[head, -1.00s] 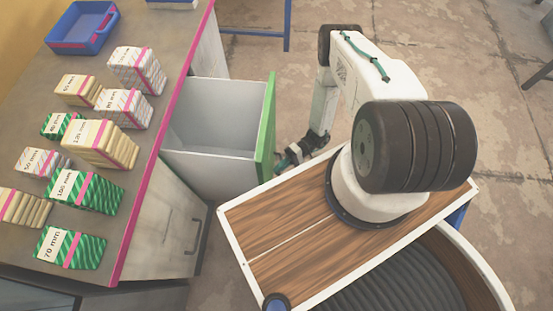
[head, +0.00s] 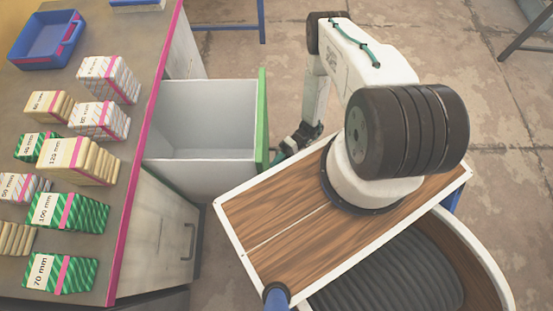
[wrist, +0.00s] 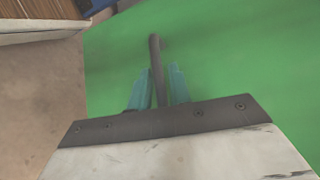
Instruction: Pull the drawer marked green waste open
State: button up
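The drawer with the green front (head: 262,120) stands well out of the workbench in the head view. Its pale grey inside (head: 205,115) looks empty. No marking on its front is readable. My gripper (head: 285,152) is low at the outer side of this front, partly hidden in the head view. In the wrist view the green front (wrist: 235,65) fills much of the picture, with a dark bar handle (wrist: 154,50) on it. The two teal fingers of my gripper (wrist: 159,70) lie on either side of the bar, closed about it.
The workbench (head: 128,195) with a pink edge carries several labelled bundles (head: 80,160) and a blue tray (head: 45,40). Another cabinet front with a handle (head: 192,240) is below the drawer in the picture. Bare concrete floor (head: 240,60) lies beyond; blue table legs (head: 262,20) stand at the top.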

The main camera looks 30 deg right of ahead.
jog(key=v, duration=0.7)
jog(key=shift+d, duration=0.4)
jog(key=shift+w, duration=0.1)
